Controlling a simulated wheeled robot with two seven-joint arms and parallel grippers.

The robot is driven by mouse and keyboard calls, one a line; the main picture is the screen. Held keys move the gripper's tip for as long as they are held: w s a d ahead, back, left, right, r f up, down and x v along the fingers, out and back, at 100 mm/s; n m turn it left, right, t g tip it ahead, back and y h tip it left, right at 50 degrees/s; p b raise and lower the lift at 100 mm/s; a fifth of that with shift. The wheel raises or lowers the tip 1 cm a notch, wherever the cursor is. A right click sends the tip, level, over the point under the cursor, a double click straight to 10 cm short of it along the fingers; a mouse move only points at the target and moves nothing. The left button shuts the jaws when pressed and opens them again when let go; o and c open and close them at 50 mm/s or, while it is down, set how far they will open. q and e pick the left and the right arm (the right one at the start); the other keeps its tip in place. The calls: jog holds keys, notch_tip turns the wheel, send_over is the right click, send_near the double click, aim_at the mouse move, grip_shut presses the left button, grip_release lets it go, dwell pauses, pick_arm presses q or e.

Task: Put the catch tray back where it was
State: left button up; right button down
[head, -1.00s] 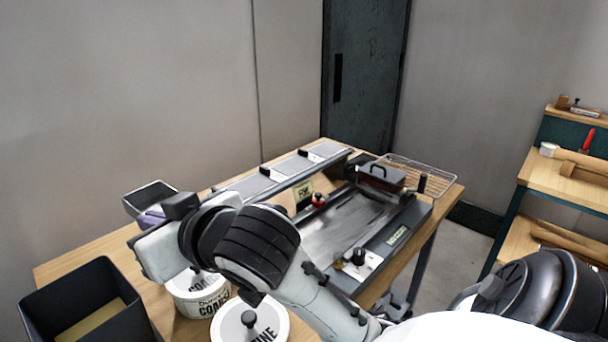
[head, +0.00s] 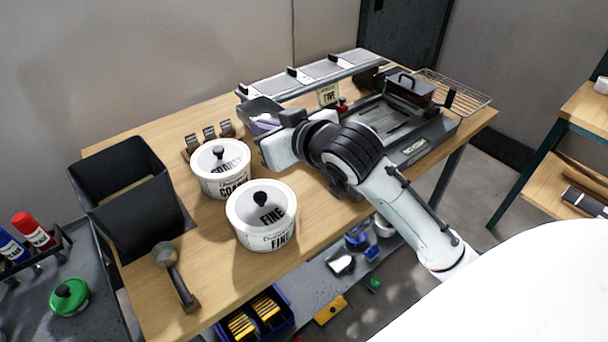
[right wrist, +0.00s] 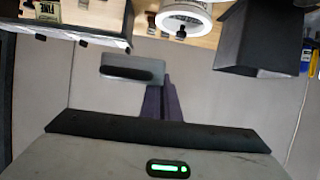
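A small dark grey open tray (head: 262,107), which appears to be the catch tray, is held level over the back of the wooden table (head: 150,270). My right gripper (head: 266,123) has purple fingers and is shut on the tray. In the right wrist view the fingers (right wrist: 165,98) are close together, beside the grey tray (right wrist: 110,68) with a black slot or handle. The exact grip is partly hidden. The tray is left of the black machine (head: 430,135), near the left end of the grey back rail (head: 330,68). My left gripper is not in view.
White COARSE (head: 225,183) and FINE (head: 262,235) canisters stand in front of the gripper. A black bin (head: 125,195) and a scoop (head: 175,275) are at the left. A card holder (head: 208,138) stands behind the canisters.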

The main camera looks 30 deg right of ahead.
send_over(299, 189)
notch_tip(299, 189, down, 11)
notch_tip(299, 189, down, 6)
jog(key=shift+r+b, duration=0.15)
jog(key=shift+b, duration=0.25)
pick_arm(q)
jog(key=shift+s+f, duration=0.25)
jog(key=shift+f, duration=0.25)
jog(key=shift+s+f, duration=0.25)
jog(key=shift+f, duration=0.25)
pick_arm(e)
jog(key=shift+f, duration=2)
jog(key=c, duration=2.5)
grip_release()
jog(key=shift+f, duration=0.2)
jog(key=o, duration=0.5)
jog(key=shift+r, duration=0.15)
